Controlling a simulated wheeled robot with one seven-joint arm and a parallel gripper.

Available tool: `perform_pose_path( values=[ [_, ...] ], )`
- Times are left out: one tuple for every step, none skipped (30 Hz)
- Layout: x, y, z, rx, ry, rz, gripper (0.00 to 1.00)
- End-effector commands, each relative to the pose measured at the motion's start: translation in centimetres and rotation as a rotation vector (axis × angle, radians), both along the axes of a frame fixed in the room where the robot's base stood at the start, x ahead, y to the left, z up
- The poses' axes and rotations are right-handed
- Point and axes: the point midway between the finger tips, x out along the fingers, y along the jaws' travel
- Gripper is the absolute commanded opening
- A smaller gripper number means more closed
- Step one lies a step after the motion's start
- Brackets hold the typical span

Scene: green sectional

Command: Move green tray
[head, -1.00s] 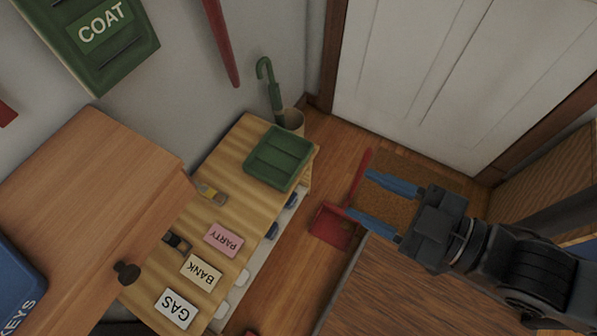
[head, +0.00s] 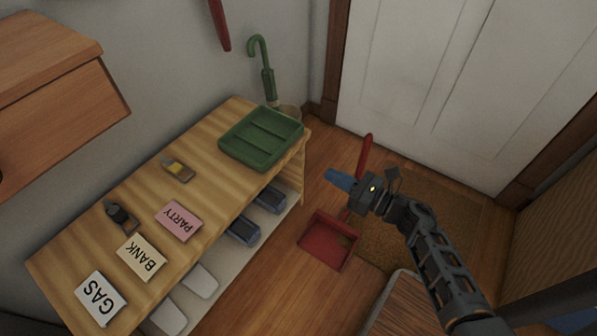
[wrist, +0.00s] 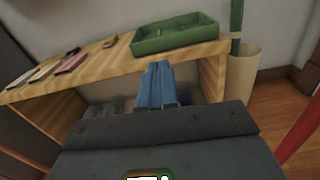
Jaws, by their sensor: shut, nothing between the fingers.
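The green tray (head: 262,138) is a shallow tray with divided compartments. It lies flat on the far right end of a light wooden shelf top (head: 212,158). The wrist view shows the tray (wrist: 176,36) too, on the shelf edge beyond my fingers. My gripper (head: 338,178) has blue fingers. It is shut and empty, in the air to the right of the tray and apart from it. In the wrist view the closed fingertips (wrist: 157,68) point toward the shelf front, below the tray.
A green umbrella (head: 264,72) stands in a holder behind the tray. Labelled cards, including a pink one (head: 178,221), and small items lie along the shelf top. Shoes (head: 243,230) sit below. A red dustpan (head: 328,241) is on the floor near a mat (head: 392,228).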

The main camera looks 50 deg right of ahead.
Motion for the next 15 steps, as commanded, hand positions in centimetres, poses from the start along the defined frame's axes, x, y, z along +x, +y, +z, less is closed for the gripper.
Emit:
perform_pose_path(
  values=[
    [0.3,-0.5,-0.8,-0.032,0.003,0.001,0.00],
    [0.4,-0.6,-0.9,-0.046,0.004,0.003,0.00],
    [0.5,-0.7,-1.0,-0.058,0.006,0.005,0.00],
    [0.7,-0.8,-1.0,-0.065,0.007,0.006,0.00],
    [0.9,-0.8,-1.0,-0.068,0.008,0.006,0.00],
    [1.2,-0.8,-1.0,-0.069,0.008,0.007,0.00],
    [1.5,-0.8,-1.0,-0.068,0.008,0.006,0.00],
    [1.9,-0.7,-1.0,-0.067,0.008,0.006,0.00],
    [2.5,-0.7,-0.9,-0.066,0.007,0.006,0.00],
    [3.0,-0.7,-0.9,-0.067,0.006,0.006,0.00],
    [3.5,-0.7,-0.9,-0.066,0.006,0.006,0.00],
    [4.3,-0.7,-0.9,-0.065,0.006,0.006,0.00],
    [4.9,-0.7,-0.9,-0.065,0.006,0.006,0.00],
    [5.5,-0.6,-0.9,-0.065,0.005,0.006,0.00],
    [6.3,-0.6,-1.0,-0.064,0.006,0.006,0.00]
  ],
)
